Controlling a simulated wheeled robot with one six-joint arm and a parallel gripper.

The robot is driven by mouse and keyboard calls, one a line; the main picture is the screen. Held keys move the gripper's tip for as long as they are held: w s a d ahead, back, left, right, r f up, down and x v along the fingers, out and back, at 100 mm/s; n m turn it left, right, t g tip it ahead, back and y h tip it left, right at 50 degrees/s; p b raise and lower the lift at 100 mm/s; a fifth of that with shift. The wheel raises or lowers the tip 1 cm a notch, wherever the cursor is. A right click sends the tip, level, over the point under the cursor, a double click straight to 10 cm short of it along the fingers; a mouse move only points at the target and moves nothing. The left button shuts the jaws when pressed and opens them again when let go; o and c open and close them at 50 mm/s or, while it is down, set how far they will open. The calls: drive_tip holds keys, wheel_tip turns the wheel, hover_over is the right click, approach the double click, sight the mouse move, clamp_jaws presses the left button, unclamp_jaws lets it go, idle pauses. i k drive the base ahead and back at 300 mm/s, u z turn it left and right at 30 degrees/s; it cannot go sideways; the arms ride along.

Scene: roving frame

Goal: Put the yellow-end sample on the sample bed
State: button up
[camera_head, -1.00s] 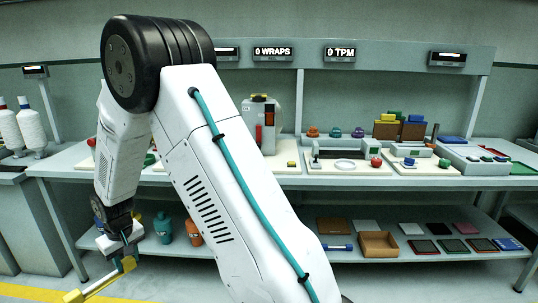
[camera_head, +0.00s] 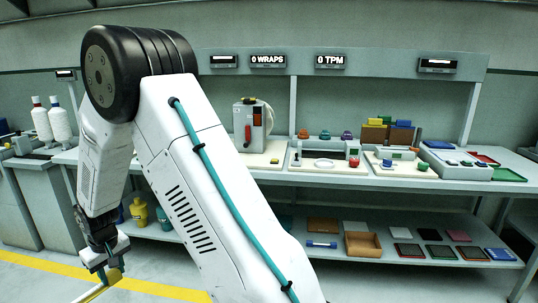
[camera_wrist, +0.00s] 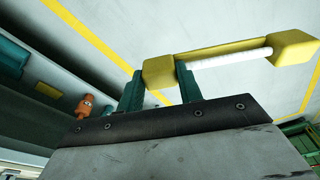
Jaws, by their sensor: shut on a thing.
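My gripper (camera_head: 102,265) hangs low at the left of the head view, away from the bench. In the wrist view my gripper (camera_wrist: 160,88) has its teal fingers shut on one yellow end of the yellow-end sample (camera_wrist: 228,60). The sample has two yellow end blocks joined by a yellow bar and a white rod, and it sticks out to the right. In the head view the sample (camera_head: 112,277) shows partly at the lower left. I cannot tell which bench fixture is the sample bed; several cream-based stations (camera_head: 325,169) stand on the bench.
The bench (camera_head: 510,177) runs across the back. Its lower shelf (camera_head: 300,262) holds a blue-ended sample (camera_head: 321,244), an open brown box (camera_head: 362,245), several flat trays and bottles. Floor around my gripper is clear. My arm hides part of the bench.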

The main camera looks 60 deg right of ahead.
sight(324, 152)
drive_tip(key=u, duration=0.2)
drive_tip(key=k, duration=0.45)
drive_tip(key=z, duration=1.85)
